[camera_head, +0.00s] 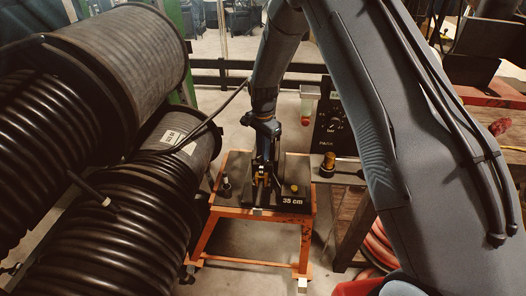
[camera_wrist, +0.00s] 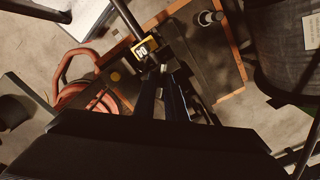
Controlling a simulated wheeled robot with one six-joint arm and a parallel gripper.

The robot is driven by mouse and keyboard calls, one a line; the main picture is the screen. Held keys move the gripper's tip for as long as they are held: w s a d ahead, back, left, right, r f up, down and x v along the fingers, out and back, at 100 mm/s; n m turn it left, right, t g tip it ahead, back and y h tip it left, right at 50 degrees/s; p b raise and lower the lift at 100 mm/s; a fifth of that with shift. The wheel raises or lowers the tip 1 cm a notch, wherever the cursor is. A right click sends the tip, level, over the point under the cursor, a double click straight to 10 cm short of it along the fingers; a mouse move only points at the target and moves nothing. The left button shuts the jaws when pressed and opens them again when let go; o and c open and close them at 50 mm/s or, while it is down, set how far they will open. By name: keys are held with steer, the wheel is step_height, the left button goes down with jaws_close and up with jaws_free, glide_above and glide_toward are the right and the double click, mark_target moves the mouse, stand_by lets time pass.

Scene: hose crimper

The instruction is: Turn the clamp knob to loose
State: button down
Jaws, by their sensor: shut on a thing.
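A low orange stand (camera_head: 207,228) carries a dark plate (camera_head: 265,202) marked 35 cm. My gripper (camera_head: 262,176) reaches down over the middle of this plate. It is shut on a small part there, which looks like the clamp knob, mostly hidden by the fingers. A yellow-and-black block (camera_wrist: 146,47) with a label sits just past the fingertips in the wrist view. A small black knob (camera_head: 226,187) stands on the plate's left side, apart from my gripper. A yellow knob (camera_head: 294,188) is on the right side. I cannot read the clamp's setting.
Large spools of black hose (camera_head: 120,205) stand close on the left. A dark panel with a dial (camera_head: 335,127) and a wooden bench (camera_head: 354,215) are on the right. A coiled red hose (camera_head: 380,247) lies below the bench. Open floor shows in front of the stand.

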steer(key=n+b, duration=0.1)
steer(key=n, duration=0.2)
steer(key=shift+b, duration=0.4)
steer(key=n+b, duration=0.1)
steer(key=n, duration=0.2)
steer(key=shift+n, duration=0.4)
steer(key=n+b, duration=0.1)
steer(key=n, duration=0.2)
steer(key=shift+n+b, duration=0.3)
steer(key=n+b, duration=0.1)
steer(key=n, duration=0.2)
steer(key=shift+n, duration=0.4)
steer(key=n+b, duration=0.1)
steer(key=n, duration=0.5)
steer(key=shift+w, duration=0.1)
steer(key=n+b, duration=0.1)
steer(key=n, duration=0.4)
steer(key=shift+r+n, duration=0.1)
steer(key=shift+n, duration=0.3)
